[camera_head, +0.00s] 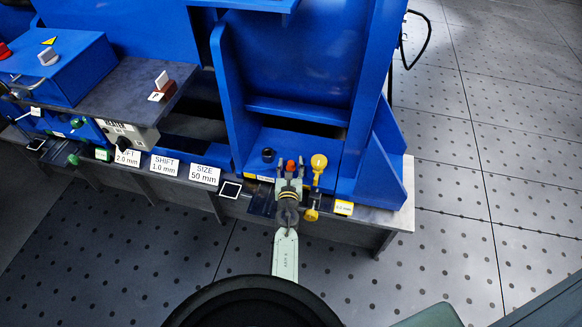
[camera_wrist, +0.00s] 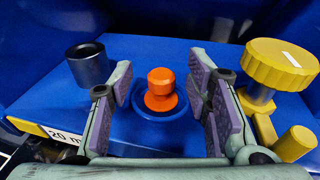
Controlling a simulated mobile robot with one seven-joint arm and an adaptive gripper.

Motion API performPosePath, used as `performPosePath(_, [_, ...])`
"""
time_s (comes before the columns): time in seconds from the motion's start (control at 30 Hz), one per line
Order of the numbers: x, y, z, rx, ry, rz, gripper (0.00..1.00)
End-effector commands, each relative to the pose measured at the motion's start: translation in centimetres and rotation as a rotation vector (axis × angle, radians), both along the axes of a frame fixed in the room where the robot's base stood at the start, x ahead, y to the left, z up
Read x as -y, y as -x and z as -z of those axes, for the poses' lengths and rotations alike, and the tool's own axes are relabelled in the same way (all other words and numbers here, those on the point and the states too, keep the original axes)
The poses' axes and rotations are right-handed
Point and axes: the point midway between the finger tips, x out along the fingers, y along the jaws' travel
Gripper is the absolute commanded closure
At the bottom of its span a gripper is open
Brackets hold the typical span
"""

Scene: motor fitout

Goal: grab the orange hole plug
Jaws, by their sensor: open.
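The orange hole plug (camera_wrist: 161,88) stands upright on a round blue base on the blue shelf, with a knob-like top and a wider lower part. It also shows small in the head view (camera_head: 291,165). My gripper (camera_wrist: 165,92) is open, with one purple-padded finger left of the plug and the other right of it. There is a gap between the plug and each finger. In the head view my gripper (camera_head: 290,178) reaches over the front edge of the shelf at the plug.
A black cylinder (camera_wrist: 88,64) stands left of the plug, close to my left finger. A yellow knobbed part (camera_wrist: 278,68) stands to the right, close to my right finger. Blue upright panels (camera_head: 233,110) flank the bay. Labels line the bench's front edge.

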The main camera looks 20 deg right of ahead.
Motion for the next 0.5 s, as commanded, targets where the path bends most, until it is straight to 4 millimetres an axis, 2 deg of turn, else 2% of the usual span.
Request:
performPosePath(0.13, [0.64, -1.20, 0.25, 0.000, -0.001, 0.002, 0.55])
performPosePath(0.37, [0.67, -1.27, 0.23, -0.001, -0.001, 0.002, 0.55])
performPosePath(0.5, [0.67, -1.26, 0.22, 0.000, -0.001, 0.002, 0.64])
